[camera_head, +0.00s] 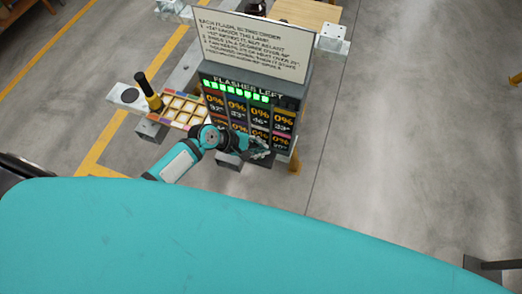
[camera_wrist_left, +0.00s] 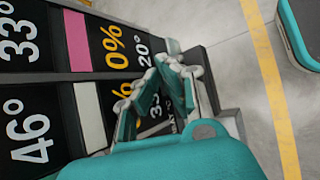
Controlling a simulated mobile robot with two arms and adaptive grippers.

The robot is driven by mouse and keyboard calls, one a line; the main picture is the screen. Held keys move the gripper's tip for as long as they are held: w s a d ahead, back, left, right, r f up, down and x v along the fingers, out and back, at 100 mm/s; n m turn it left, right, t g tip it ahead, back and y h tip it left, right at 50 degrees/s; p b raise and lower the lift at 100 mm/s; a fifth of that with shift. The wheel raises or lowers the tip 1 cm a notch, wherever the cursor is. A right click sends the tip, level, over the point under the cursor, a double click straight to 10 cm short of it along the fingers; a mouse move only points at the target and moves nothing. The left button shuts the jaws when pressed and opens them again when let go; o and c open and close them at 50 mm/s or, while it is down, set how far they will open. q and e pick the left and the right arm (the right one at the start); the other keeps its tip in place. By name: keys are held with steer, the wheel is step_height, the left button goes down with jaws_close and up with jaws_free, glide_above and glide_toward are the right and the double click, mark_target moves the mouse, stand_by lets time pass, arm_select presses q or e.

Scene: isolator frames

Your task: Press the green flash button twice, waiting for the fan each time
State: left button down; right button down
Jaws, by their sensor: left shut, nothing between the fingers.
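A dark display panel (camera_head: 252,106) headed "FLASHES LEFT" stands in the head view, with a row of green lit blocks (camera_head: 235,92) and columns reading 0% with degree figures. It also shows close up in the left wrist view (camera_wrist_left: 30,105). My left gripper (camera_head: 262,152) is in front of the panel's lower part and covers some of it. In the left wrist view its fingers (camera_wrist_left: 166,72) are shut and empty, near the panel's edge. I cannot make out the green flash button or the fan. My right gripper is not in view.
A white sign (camera_head: 255,46) with printed rules stands above the panel. A tray of several pale squares (camera_head: 183,108) lies left of the panel, with a black and yellow upright tool (camera_head: 149,92) beside it. Open grey floor (camera_head: 430,130) lies to the right.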

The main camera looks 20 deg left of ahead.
arm_select(q)
step_height(320, 180, up, 2)
steer(key=shift+r+p, duration=0.2)
steer(key=shift+p, duration=0.65)
step_height(320, 180, up, 3)
steer(key=shift+f+p, duration=0.15)
steer(key=shift+p, duration=0.8)
